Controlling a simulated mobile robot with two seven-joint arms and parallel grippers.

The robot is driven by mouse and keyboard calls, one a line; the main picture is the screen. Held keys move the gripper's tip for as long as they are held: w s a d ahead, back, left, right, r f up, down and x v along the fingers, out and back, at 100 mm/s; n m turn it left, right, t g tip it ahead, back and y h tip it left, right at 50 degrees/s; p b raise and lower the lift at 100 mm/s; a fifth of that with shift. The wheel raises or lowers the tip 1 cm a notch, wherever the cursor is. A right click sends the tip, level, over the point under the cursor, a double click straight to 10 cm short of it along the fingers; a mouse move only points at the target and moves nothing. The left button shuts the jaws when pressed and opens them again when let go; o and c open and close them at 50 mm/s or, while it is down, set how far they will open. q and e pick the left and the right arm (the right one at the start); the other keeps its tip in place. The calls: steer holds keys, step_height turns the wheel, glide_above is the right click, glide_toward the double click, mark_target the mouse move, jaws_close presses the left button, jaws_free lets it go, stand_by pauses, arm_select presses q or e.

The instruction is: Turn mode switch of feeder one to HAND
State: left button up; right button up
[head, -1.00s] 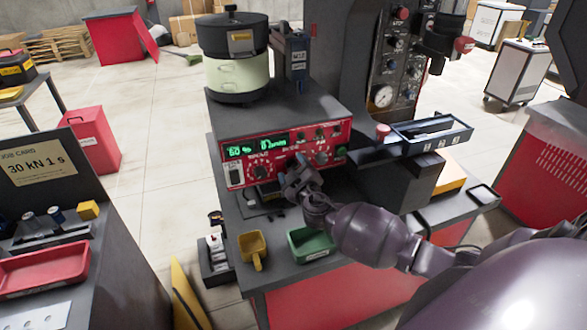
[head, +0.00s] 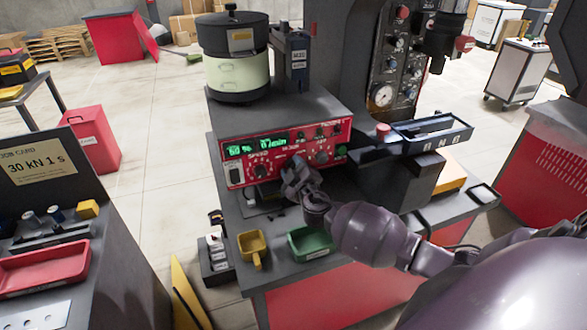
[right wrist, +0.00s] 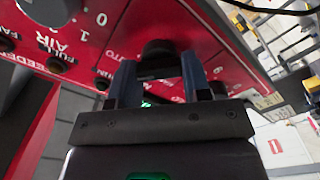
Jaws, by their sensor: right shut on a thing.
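The feeder's red control panel (head: 232,171) faces me below the bowl feeder (head: 236,75), with green digits lit on its display. My right gripper (head: 296,163) is at the panel, between the speed knob (head: 260,171) and the air knob (head: 321,157), and hides what lies behind it. In the right wrist view, my right gripper (right wrist: 160,78) has its two fingers on either side of a black knob (right wrist: 158,55), shut on it. Lettering ending in "UTO" shows beside this knob, which fits the mode switch. Its pointer position cannot be read. My left gripper is not in view.
A yellow scoop (head: 252,246) and a green tray (head: 312,244) sit on the bench below the panel. A grey bin rail (head: 430,133) and a gauge panel (head: 383,96) stand to the right. A job card board (head: 40,168) is at the left.

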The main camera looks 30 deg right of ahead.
steer(key=shift+f+n+p, duration=0.2)
steer(key=shift+n+p, duration=0.3)
steer(key=shift+n, duration=3.8)
steer(key=shift+f+n+p, duration=0.15)
steer(key=shift+n+p, duration=0.35)
steer(key=shift+n, duration=3.8)
steer(key=o, duration=0.9)
steer(key=shift+o, duration=0.2)
steer(key=v, duration=1.1)
steer(key=shift+b, duration=0.3)
steer(key=shift+w+a, duration=0.1)
steer(key=shift+a, duration=0.05)
